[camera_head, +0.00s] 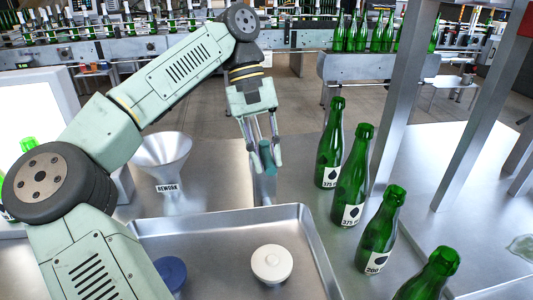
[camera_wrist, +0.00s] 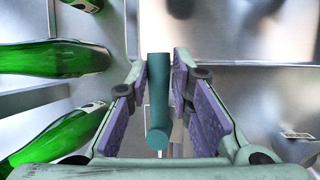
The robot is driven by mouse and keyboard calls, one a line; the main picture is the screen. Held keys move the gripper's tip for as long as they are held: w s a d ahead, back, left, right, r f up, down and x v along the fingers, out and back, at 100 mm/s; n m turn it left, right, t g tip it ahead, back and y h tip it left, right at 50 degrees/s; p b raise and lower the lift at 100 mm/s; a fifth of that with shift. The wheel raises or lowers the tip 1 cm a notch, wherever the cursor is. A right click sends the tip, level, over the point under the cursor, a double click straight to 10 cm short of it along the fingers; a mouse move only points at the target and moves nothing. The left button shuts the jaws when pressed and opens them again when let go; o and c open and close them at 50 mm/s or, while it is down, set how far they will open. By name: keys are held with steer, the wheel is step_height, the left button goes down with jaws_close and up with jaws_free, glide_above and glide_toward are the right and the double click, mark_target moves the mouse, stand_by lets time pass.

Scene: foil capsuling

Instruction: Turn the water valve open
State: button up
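The water valve shows as a teal lever handle (camera_head: 267,158) on a metal post (camera_head: 264,188) just behind the tray. In the wrist view the teal handle (camera_wrist: 158,95) stands between my two purple finger pads. My gripper (camera_head: 263,162) is open around the handle and points down at it. In the wrist view my gripper (camera_wrist: 160,90) shows a gap between the handle and the right pad. The left pad is very close to the handle; I cannot tell if it touches. The valve's base is mostly hidden.
A metal tray (camera_head: 222,222) in front holds a white round piece (camera_head: 271,263) and a blue one (camera_head: 170,272). Several green bottles (camera_head: 354,178) and metal posts (camera_head: 404,95) stand right. A conveyor lies behind.

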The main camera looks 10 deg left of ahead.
steer(key=o, duration=0.3)
stand_by(0.4)
